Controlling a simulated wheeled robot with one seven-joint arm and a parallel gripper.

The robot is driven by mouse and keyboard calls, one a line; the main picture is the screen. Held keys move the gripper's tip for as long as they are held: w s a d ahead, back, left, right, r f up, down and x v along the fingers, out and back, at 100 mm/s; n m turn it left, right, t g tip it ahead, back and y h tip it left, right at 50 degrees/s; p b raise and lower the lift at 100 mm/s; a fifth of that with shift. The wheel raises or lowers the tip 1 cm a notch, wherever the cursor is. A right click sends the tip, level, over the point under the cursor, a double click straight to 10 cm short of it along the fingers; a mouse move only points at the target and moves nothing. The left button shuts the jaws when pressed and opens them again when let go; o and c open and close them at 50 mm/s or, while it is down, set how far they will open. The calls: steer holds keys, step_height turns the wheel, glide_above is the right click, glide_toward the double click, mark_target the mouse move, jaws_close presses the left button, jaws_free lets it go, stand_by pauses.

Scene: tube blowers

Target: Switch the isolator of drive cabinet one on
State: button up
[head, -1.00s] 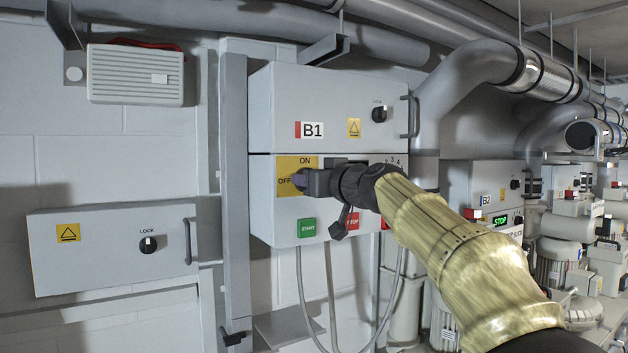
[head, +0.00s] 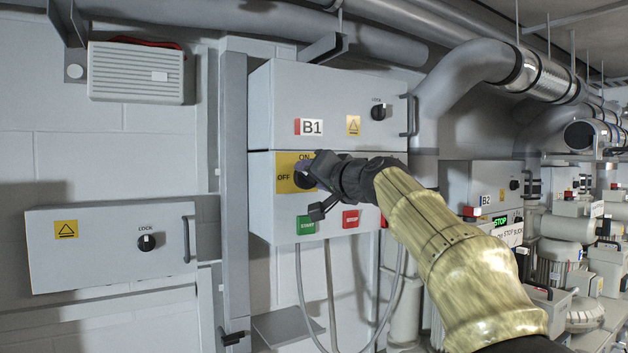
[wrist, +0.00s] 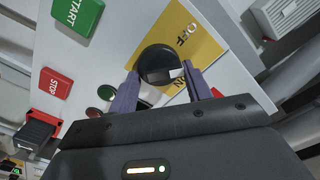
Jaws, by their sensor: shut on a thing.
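The drive cabinet marked B1 (head: 350,92) hangs on the wall in the middle of the head view. On its lower box is a yellow plate (head: 283,160) lettered ON at the top and OFF at the left. The black isolator knob (head: 302,178) sits on this plate, partly hidden by my gripper (head: 318,172). In the wrist view the round knob (wrist: 160,64) lies between the two purple fingers of my gripper (wrist: 162,88), which are shut on its handle. One finger partly covers the ON lettering, and the handle's exact angle is hard to tell.
A green START button (head: 306,225) and a red STOP button (head: 351,220) sit just below my gripper. A lock box (head: 110,245) is at the left. Cabinet B2 (head: 486,185) and pipes stand at the right.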

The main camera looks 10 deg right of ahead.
steer(key=m, duration=1)
steer(key=shift+d+f, duration=0.1)
steer(key=shift+f, duration=0.1)
steer(key=shift+m, duration=0.3)
steer(key=o, duration=1)
steer(key=shift+c, duration=0.2)
steer(key=b+v, duration=0.9)
steer(key=v, duration=0.8)
steer(key=shift+s, duration=0.2)
